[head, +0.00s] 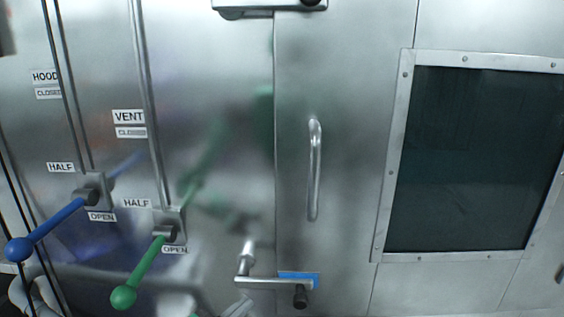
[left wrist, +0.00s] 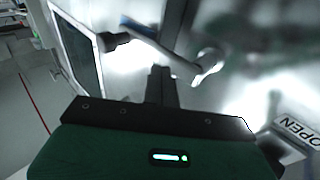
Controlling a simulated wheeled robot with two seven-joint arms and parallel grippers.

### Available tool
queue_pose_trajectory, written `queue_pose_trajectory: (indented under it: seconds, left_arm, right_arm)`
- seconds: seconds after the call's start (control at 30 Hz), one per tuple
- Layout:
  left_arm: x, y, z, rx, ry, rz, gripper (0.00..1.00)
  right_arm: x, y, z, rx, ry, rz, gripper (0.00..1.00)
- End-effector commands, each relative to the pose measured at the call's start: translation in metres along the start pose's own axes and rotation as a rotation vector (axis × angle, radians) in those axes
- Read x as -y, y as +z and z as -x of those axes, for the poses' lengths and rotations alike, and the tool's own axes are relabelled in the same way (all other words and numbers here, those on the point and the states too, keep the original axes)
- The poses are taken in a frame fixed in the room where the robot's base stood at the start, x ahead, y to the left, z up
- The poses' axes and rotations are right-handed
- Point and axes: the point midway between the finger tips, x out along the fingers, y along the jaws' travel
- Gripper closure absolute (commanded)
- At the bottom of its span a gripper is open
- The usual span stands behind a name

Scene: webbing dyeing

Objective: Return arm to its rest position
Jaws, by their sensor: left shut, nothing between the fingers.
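My left gripper (left wrist: 160,74) shows in the left wrist view with its dark fingers together and nothing between them. Behind it in that view is a crank handle (left wrist: 165,52) with a dark knob (left wrist: 117,39); the fingers appear apart from it, though the depth is hard to judge. The rest of the left arm is mostly out of view there. My right gripper is in neither view.
A dark window (head: 470,160) is at the right.

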Motion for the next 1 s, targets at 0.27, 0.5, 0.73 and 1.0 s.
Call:
queue_pose_trajectory:
  seconds: [0.27, 0.5, 0.73, 1.0]
  left_arm:
    - [0.005, 0.06, 0.062, 0.345, -0.345, 0.059, 1.0]
    - [-0.01, 0.115, 0.16, 0.762, -0.52, 0.135, 1.0]
    - [-0.038, 0.14, 0.242, 1.079, -0.559, 0.209, 1.0]
    - [-0.076, 0.148, 0.317, 1.353, -0.54, 0.297, 1.0]
  right_arm:
    - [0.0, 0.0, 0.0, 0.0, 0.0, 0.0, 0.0]
    - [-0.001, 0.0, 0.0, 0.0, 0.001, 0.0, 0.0]
    - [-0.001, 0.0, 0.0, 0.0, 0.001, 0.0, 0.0]
    - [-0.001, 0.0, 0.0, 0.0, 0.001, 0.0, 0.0]
